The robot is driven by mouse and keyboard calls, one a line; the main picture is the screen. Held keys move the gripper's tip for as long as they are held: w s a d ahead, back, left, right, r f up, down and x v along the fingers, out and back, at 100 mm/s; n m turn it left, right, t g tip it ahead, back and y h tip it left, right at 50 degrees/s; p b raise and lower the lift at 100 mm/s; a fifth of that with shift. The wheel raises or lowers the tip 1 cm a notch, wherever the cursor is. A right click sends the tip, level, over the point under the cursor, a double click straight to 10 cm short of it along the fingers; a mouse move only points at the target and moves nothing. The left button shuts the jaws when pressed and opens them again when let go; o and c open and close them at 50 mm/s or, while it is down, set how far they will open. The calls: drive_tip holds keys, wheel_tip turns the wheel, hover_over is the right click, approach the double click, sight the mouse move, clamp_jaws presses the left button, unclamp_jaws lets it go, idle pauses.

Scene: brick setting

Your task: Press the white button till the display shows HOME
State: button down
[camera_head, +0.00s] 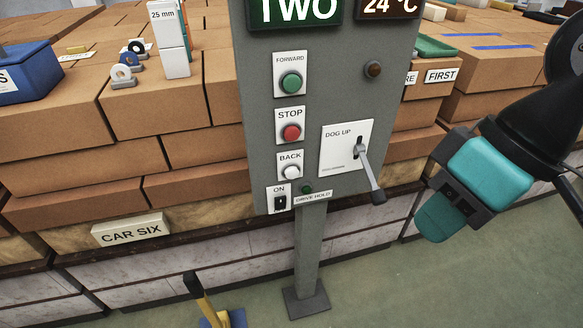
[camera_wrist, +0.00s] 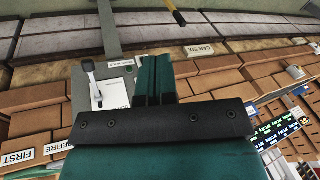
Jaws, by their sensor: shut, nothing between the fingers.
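The white button (camera_head: 291,172), labelled BACK, is on the grey control panel (camera_head: 256,110) in the head view, below the red STOP button (camera_head: 291,132) and the green FORWARD button (camera_head: 291,83). The display (camera_head: 296,11) at the panel's top reads TWO in light letters; its upper edge is cut off. My gripper (camera_head: 440,218) is at the right, apart from the panel and to the right of the white button. Its teal fingers (camera_wrist: 154,78) are together and empty in the wrist view. I cannot make out the white button in the wrist view.
A grey lever (camera_head: 370,175) on the DOG UP plate (camera_head: 342,148) sticks out between the white button and my gripper. An ON switch (camera_head: 280,202) is below the button. A second display (camera_head: 389,8) reads 24 °C. Brick stacks (camera_head: 175,110) stand behind; green floor is open at lower right.

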sight(292, 173)
drive_tip(key=w+a+f+m+t, duration=0.2)
drive_tip(key=w+a+f+m, duration=0.2)
drive_tip(key=f, duration=0.3)
drive_tip(key=w+a+f+m+t+y, duration=0.1)
drive_tip(key=w+a+f+m+t, duration=0.2)
drive_tip(key=w+f+m, duration=0.3)
drive_tip(key=w+a+f+m+t+y, duration=0.1)
drive_tip(key=w+a+f+m+t, duration=0.1)
drive_tip(key=w+a+f+m, duration=0.2)
wheel_tip(292, 173, down, 4)
drive_tip(key=shift+w+a+r+m+t, duration=0.25)
drive_tip(key=shift+w+a+m, duration=0.2)
drive_tip(key=shift+w, duration=0.7)
drive_tip(key=shift+w, duration=0.1)
drive_tip(key=w+a, duration=0.2)
drive_tip(key=w, duration=0.6)
drive_tip(key=shift+w+a+p, duration=0.15)
drive_tip(key=shift+a+p, duration=0.05)
drive_tip(key=shift+p, duration=0.1)
drive_tip(key=shift+w, duration=0.2)
drive_tip(key=shift+w+a, duration=0.1)
drive_tip(key=shift+w, duration=0.1)
